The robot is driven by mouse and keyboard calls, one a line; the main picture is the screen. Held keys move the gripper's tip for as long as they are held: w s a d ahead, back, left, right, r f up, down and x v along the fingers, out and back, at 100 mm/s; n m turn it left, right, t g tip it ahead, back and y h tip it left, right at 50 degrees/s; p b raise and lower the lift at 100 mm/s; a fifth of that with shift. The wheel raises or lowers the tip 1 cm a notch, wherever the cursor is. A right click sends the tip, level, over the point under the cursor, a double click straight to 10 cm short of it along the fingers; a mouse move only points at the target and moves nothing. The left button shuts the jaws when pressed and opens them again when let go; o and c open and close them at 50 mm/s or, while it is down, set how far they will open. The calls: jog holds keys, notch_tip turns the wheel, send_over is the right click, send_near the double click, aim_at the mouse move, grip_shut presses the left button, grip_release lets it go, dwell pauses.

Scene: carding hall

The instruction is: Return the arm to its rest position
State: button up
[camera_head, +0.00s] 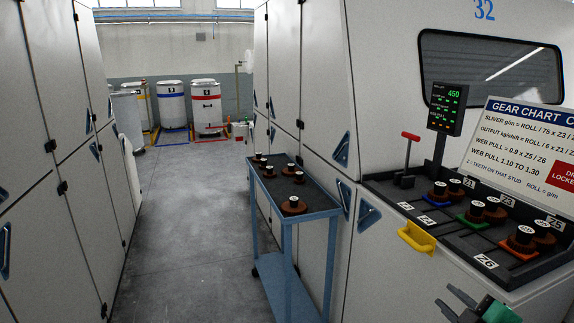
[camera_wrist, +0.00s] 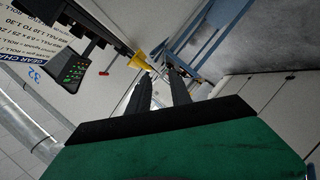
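My gripper (camera_head: 447,297) is at the lower right of the head view, in front of the machine's pale front panel and below the gear shelf. Its dark fingers stand apart with nothing between them, and its body is green. In the wrist view my gripper (camera_wrist: 160,72) shows two dark fingers with a gap. Past the fingertips are the yellow handle (camera_wrist: 141,60) and the blue cart (camera_wrist: 196,45). The rest of my arm is out of view.
The gear shelf (camera_head: 420,206) carries several brown gears, a red-topped lever (camera_head: 408,150) and a display (camera_head: 446,108). The yellow handle (camera_head: 416,237) juts out below. A blue cart (camera_head: 305,213) with gears stands left of it. The aisle (camera_head: 185,220) is clear.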

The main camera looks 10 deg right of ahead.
jog(key=w+a+f+m+g+y, duration=0.3)
jog(key=a+f+g, duration=0.45)
jog(key=a, duration=0.75)
jog(key=s+a+f+m+g+h, duration=0.1)
jog(key=s+a+f+m+g, duration=0.2)
jog(key=s+a+m, duration=0.3)
jog(key=s+a, duration=0.1)
jog(key=a, duration=0.3)
jog(key=shift+f+g, duration=0.2)
jog(key=shift+g, duration=0.15)
